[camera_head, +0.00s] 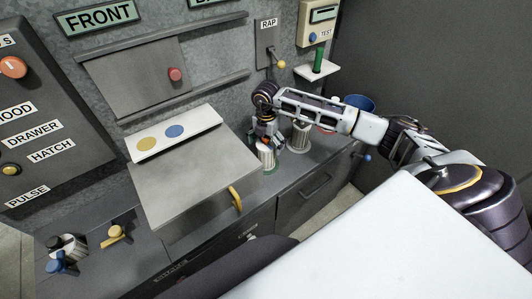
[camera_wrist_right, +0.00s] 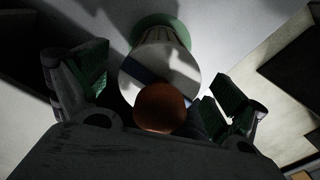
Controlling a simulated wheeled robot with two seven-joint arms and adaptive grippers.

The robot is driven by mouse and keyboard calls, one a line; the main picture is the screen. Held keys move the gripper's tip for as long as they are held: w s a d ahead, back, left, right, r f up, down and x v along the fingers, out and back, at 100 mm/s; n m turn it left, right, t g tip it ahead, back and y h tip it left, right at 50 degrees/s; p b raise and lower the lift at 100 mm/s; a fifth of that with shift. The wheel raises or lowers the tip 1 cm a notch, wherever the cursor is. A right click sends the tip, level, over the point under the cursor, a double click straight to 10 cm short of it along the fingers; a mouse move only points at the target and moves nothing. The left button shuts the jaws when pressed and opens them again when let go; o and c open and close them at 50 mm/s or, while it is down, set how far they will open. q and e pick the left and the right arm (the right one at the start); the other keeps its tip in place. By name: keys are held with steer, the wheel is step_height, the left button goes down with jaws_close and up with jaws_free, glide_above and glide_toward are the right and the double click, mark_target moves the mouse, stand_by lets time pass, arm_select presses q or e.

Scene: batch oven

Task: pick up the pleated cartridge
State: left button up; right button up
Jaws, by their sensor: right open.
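The pleated cartridge (camera_head: 266,156) stands upright on the grey counter to the right of the metal box. In the right wrist view the cartridge (camera_wrist_right: 187,65) shows a pale top, ribbed sides, a green base and a rounded orange-brown knob (camera_wrist_right: 160,107) close to the camera. My right gripper (camera_head: 266,139) reaches down over the cartridge from above. In the wrist view its green-padded fingers stand apart on either side of the cartridge, with gaps visible. Head-view contact is too small to tell. My left gripper is not in view.
A second pale cylinder (camera_head: 300,136) stands just right of the gripper. The metal box (camera_head: 190,185) with a yellow handle (camera_head: 236,198) is close on the left. A blue bin (camera_head: 360,102) is behind my right arm. A lever marked RAP (camera_head: 281,64) is on the wall.

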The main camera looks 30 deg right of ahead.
steer(key=shift+f, duration=0.1)
steer(key=shift+c, duration=0.3)
steer(key=c, duration=1.7)
steer(key=shift+c, duration=0.2)
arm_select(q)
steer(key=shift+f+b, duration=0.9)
arm_select(e)
steer(key=shift+r, duration=5.05)
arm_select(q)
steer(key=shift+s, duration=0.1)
arm_select(e)
steer(key=shift+d, duration=0.1)
